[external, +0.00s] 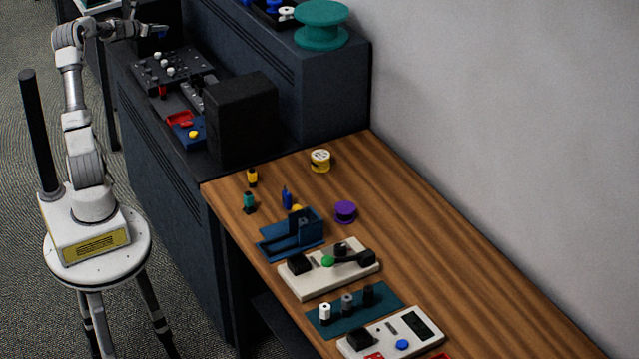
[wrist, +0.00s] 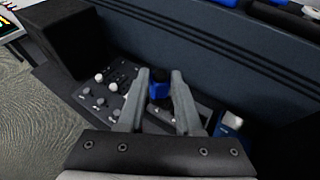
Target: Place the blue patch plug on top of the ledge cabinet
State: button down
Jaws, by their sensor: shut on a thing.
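My gripper (external: 157,30) is at the upper left of the external view, above the far end of the dark ledge cabinet (external: 315,95). It is shut on the blue patch plug (wrist: 158,91), which shows between the two fingers (wrist: 160,80) in the wrist view. The plug is small and dark there, and its lower part is hard to make out. The cabinet has a low shelf and a taller back part, whose upright face (wrist: 215,50) fills much of the wrist view. The plug appears held above the low shelf, apart from the raised top.
A knob panel (external: 172,65), a blue tray (external: 190,135) and a tall black box (external: 240,115) occupy the low shelf. A teal spool (external: 321,25) and a dark tray (external: 270,14) with plugs stand on the raised top. The wooden table (external: 430,240) carries several devices.

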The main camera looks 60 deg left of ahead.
jog(key=shift+f+b, duration=2)
jog(key=shift+f, duration=10.75)
jog(key=shift+f+b, duration=0.4)
jog(key=shift+f, duration=0.1)
jog(key=c, duration=0.5)
grip_release()
jog(key=shift+s, duration=0.1)
jog(key=v, duration=1.7)
jog(key=shift+r+p, duration=0.2)
jog(key=shift+p, duration=0.25)
